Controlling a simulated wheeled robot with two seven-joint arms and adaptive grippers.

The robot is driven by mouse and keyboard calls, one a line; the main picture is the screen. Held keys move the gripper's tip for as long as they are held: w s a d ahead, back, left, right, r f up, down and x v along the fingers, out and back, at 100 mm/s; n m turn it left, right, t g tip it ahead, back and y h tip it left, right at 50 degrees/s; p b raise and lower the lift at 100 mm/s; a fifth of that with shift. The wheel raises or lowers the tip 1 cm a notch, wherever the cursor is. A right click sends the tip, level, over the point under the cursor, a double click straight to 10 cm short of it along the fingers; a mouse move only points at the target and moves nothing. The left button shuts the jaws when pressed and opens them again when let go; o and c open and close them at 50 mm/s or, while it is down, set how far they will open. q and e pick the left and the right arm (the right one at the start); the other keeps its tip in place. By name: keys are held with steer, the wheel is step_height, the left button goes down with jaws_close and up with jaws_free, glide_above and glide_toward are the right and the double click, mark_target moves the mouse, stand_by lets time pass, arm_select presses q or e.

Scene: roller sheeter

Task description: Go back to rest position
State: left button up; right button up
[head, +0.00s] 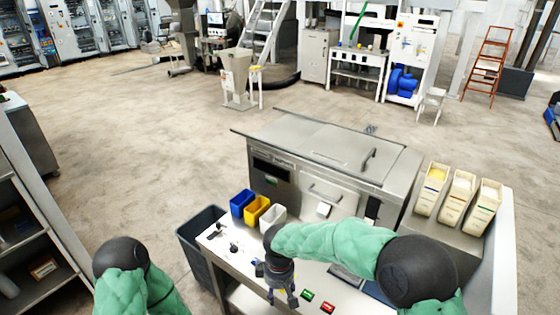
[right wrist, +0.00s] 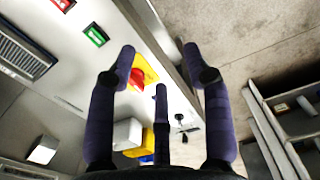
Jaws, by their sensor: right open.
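My right gripper (head: 283,294) hangs over the white worktable in the head view, its fingers pointing down. In the right wrist view its three dark fingers (right wrist: 158,62) are spread apart with nothing between them. A red and yellow item (right wrist: 145,75) lies beyond the fingers, on the table side. My left arm shows at the lower left of the head view; its gripper is out of the picture.
Blue (head: 242,203), yellow (head: 257,209) and white (head: 273,216) bins stand on the table (head: 226,257). Green (head: 307,295) and red (head: 328,307) items lie near its front. A steel machine (head: 320,140) stands behind. A dark shelf (head: 35,240) is left, with floor between.

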steer(key=s+d+f+m+g+y, duration=0.1)
steer(key=s+d+f+m, duration=0.15)
steer(key=f, duration=0.45)
steer(key=s+d+f+m+y, duration=0.1)
steer(key=s+f+m+y, duration=0.15)
steer(key=f, duration=0.45)
arm_select(q)
steer(key=shift+w, duration=0.3)
arm_select(e)
steer(key=s+d+f+m, duration=0.3)
steer(key=s+f+m, duration=0.1)
steer(key=s, duration=0.2)
steer(key=s+d+f+m+t, duration=0.1)
steer(key=s+d+f+m, duration=0.2)
steer(key=s, duration=0.4)
steer(key=shift+s+d+f+m, duration=0.15)
steer(key=shift+d+f+m, duration=0.25)
steer(key=shift+f+m, duration=0.45)
steer(key=shift+f+y, duration=0.1)
steer(key=shift+y, duration=0.15)
